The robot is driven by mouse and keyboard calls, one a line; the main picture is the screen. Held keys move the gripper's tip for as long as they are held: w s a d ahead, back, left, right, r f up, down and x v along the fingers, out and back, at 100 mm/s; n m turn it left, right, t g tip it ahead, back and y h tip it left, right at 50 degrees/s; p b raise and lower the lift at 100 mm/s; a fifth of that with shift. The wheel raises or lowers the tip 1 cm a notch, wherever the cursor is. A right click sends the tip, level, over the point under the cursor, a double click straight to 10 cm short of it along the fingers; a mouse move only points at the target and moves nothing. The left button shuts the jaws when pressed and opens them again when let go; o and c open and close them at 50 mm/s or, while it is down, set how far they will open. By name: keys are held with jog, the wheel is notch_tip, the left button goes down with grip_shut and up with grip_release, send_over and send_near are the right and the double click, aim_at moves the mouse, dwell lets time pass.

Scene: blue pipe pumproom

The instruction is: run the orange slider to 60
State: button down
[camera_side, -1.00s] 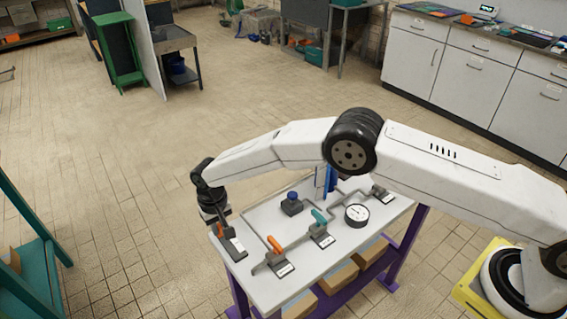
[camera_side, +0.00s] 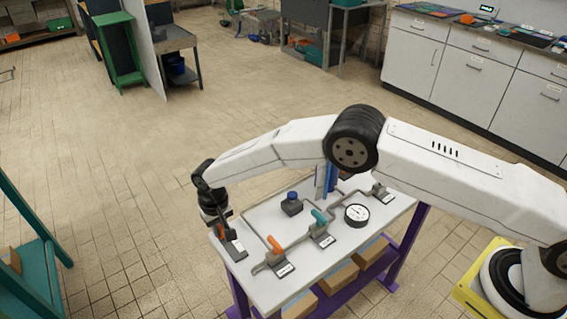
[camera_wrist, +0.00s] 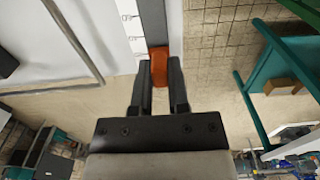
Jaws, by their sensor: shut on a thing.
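The orange slider (camera_wrist: 158,62) sits on a dark track (camera_wrist: 153,22) beside a white scale strip (camera_wrist: 133,25) with small marks that I cannot read. My gripper (camera_wrist: 158,78) is shut on the slider, with one finger on each side of it in the wrist view. In the side view my gripper (camera_side: 226,233) points down at the slider unit (camera_side: 234,250) at the left end of the white table. The slider is mostly hidden by the fingers there.
The white tabletop (camera_side: 262,292) also bears an orange-handled valve (camera_side: 275,245), a teal-handled valve (camera_side: 319,217), a blue-capped knob (camera_side: 292,202), a round gauge (camera_side: 356,214) and grey pipes. A teal frame (camera_side: 35,255) stands on the floor to the left.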

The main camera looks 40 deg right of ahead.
jog(key=shift+s, duration=1.95)
jog(key=c, duration=0.6)
grip_release()
jog(key=shift+r, duration=0.15)
notch_tip(320, 180, up, 8)
jog(key=shift+f, duration=0.2)
jog(key=shift+d, duration=0.1)
